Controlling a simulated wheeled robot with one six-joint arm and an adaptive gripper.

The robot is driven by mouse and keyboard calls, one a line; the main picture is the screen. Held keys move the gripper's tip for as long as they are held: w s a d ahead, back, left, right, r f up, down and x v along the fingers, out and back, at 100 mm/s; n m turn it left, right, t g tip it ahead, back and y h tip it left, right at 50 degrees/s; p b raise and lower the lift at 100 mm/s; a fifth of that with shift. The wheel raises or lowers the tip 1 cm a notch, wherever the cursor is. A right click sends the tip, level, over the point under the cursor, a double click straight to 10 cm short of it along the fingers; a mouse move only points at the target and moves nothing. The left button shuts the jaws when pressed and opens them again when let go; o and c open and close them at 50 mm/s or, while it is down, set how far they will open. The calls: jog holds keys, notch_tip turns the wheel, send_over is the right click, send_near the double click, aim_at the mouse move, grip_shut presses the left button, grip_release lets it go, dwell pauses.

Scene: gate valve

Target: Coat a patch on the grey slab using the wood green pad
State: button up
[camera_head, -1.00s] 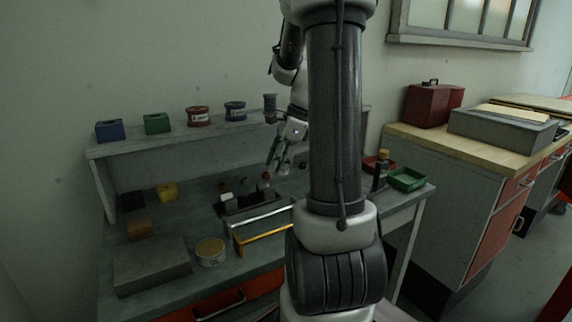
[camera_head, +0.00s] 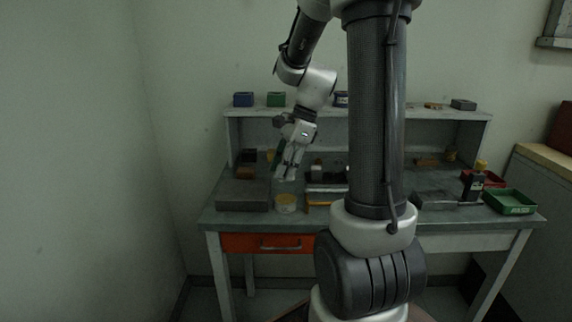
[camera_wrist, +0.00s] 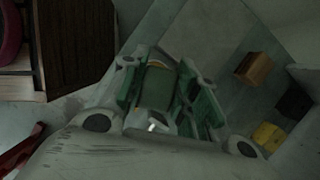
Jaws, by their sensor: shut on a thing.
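The grey slab (camera_head: 243,195) lies flat on the left front of the bench in the head view. My gripper (camera_head: 287,176) points down above the bench, right of the slab and over a round tin (camera_head: 286,204) with a tan top. In the wrist view its green-lined fingers (camera_wrist: 170,95) are shut on a dull green piece (camera_wrist: 160,85), which I take for the wood green pad. Its wood part and underside are hidden. A tan arc, seemingly the tin's rim, shows behind it. I cannot tell whether the pad touches the tin.
A brown block (camera_head: 246,172) stands behind the slab, also in the wrist view (camera_wrist: 253,68), near a black block (camera_wrist: 293,103) and a yellow block (camera_wrist: 268,137). A rack (camera_head: 325,192) stands right of the tin. A bottle (camera_head: 474,182) and green tray (camera_head: 510,202) are far right.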

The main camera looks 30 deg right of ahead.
aim_at(279, 199)
jog(key=shift+f, duration=2.75)
jog(key=shift+f, duration=0.55)
jog(key=shift+r, duration=3.55)
